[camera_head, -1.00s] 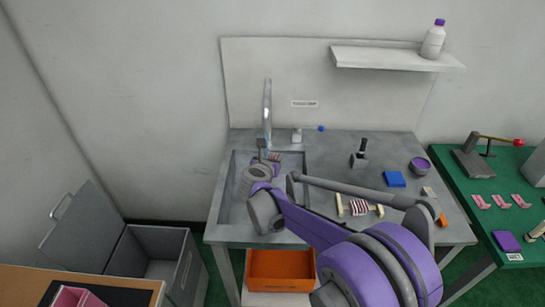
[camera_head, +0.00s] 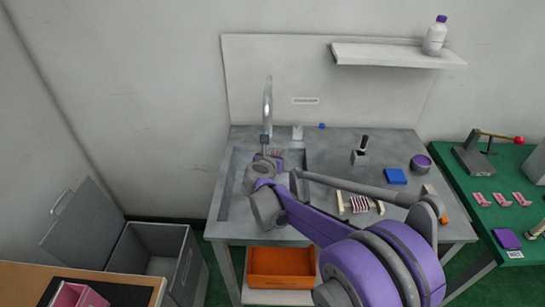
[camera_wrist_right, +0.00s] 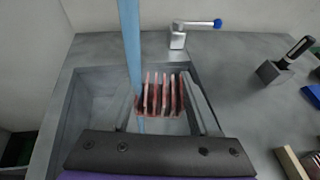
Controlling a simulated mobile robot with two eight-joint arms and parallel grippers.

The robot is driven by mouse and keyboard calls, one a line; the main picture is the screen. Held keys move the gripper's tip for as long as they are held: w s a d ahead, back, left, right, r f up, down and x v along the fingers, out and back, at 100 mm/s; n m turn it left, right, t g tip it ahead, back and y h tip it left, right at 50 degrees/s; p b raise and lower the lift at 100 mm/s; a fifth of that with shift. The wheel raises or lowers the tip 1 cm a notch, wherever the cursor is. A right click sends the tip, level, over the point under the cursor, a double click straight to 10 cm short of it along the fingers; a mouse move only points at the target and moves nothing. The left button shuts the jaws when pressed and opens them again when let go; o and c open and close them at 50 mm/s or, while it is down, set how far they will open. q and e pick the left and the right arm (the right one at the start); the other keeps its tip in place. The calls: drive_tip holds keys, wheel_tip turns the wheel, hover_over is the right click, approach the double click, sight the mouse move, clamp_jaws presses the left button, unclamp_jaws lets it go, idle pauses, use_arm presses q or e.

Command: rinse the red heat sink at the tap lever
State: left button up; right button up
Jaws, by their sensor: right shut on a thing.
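The red finned heat sink (camera_wrist_right: 160,97) is between the fingers of my right gripper (camera_wrist_right: 165,105), over the sink basin (camera_wrist_right: 88,110). In the head view the heat sink (camera_head: 276,153) is small and partly hidden by my right gripper (camera_head: 270,158), which is under the tap spout (camera_head: 267,105). A pale blue column like running water (camera_wrist_right: 130,45) comes down at the heat sink's left side; I cannot tell whether it touches. The tap lever (camera_wrist_right: 195,25), a grey block with a blue-knobbed arm, stands behind the basin; it also shows in the head view (camera_head: 298,132). My left gripper is out of view.
A wooden rack (camera_head: 342,204) with a striped piece, a blue block (camera_head: 396,176), a dark-handled tool in a holder (camera_head: 361,153) and a purple bowl (camera_head: 421,163) stand right of the basin. An orange bin (camera_head: 280,268) is below. A shelf (camera_head: 390,58) hangs above.

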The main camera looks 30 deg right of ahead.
drive_tip(key=shift+a, duration=0.35)
drive_tip(key=shift+d, duration=0.15)
drive_tip(key=shift+d, duration=0.5)
drive_tip(key=shift+a, duration=0.2)
drive_tip(key=shift+a, duration=0.45)
drive_tip(key=shift+d, duration=0.25)
drive_tip(key=shift+d, duration=0.4)
drive_tip(key=shift+a, duration=0.15)
